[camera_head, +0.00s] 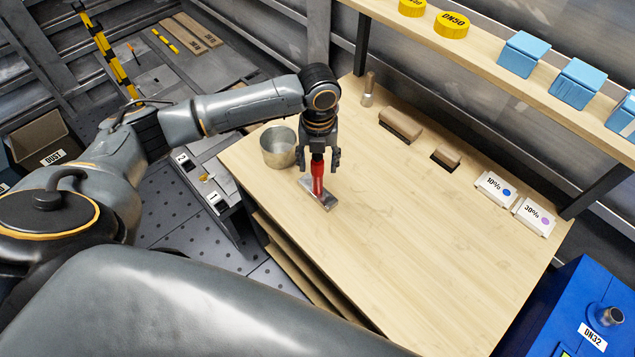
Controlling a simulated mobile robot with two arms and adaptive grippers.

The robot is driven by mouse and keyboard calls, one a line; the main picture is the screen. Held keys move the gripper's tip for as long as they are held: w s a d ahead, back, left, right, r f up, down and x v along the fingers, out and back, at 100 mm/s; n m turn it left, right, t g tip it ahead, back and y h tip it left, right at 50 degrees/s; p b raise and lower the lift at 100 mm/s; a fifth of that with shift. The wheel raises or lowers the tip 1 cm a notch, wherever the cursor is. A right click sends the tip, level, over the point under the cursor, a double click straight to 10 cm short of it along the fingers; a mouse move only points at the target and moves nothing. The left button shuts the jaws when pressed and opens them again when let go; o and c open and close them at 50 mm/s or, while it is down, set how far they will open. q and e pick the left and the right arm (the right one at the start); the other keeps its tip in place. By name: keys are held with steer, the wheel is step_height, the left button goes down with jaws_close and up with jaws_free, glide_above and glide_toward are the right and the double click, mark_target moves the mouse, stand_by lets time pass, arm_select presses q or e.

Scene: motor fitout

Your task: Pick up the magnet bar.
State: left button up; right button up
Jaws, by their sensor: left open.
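The magnet bar appears to be the piece with an upright red handle (318,178) and a flat grey metal base (327,203). It stands on the light wooden table (400,240) near its left edge. My left gripper (319,163) points down over it, with its fingers open on either side of the upper part of the red handle. I cannot tell whether a finger touches the handle. The top of the handle is partly hidden by the gripper. My right gripper is not in view.
A metal cup (278,148) stands close to the left of the gripper. A metal cylinder (368,90), brown blocks (400,125) and white labelled boxes (495,190) line the table's back. A shelf (480,60) with blue boxes (522,54) runs above. The table's middle is clear.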

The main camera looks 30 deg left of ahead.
mark_target(317, 173)
arm_select(q)
step_height(317, 173, down, 4)
steer(key=shift+a+f+p, duration=0.1)
steer(key=shift+p, duration=0.4)
jaws_close()
